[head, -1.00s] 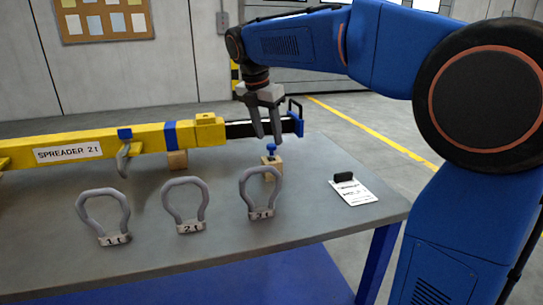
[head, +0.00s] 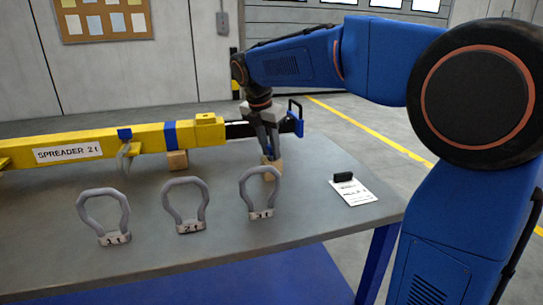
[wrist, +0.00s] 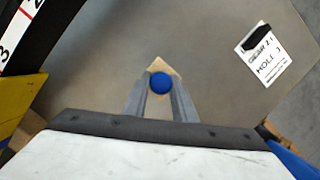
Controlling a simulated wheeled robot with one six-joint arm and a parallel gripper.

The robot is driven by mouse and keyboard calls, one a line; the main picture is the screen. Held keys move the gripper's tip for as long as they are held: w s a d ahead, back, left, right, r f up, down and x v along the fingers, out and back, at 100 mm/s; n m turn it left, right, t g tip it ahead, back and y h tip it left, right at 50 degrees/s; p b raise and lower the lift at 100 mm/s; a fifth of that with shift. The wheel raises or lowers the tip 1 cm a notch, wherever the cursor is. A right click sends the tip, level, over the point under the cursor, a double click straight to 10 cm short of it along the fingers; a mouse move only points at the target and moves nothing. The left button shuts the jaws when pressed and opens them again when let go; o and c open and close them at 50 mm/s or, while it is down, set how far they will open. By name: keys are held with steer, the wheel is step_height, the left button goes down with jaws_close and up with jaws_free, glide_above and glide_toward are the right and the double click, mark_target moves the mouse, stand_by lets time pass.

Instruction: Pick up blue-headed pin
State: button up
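The blue-headed pin (wrist: 161,83) shows as a round blue head between my fingertips in the wrist view. It stands on a small wooden block (wrist: 164,66), and its shaft is hidden below the head. In the head view the fingers cover the pin, and the wooden block (head: 272,166) shows under them. My gripper (head: 269,152) is lowered over the block near the back of the table. In the wrist view my gripper (wrist: 161,90) has one finger on each side of the head, very close to it. I cannot tell whether they press on it.
The yellow spreader beam (head: 100,147) lies along the back of the grey table (head: 230,235), close to my gripper. Several grey shackles, such as the 3t one (head: 262,213), stand in front.

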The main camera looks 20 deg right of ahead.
jaws_close()
steer(key=shift+r, duration=0.1)
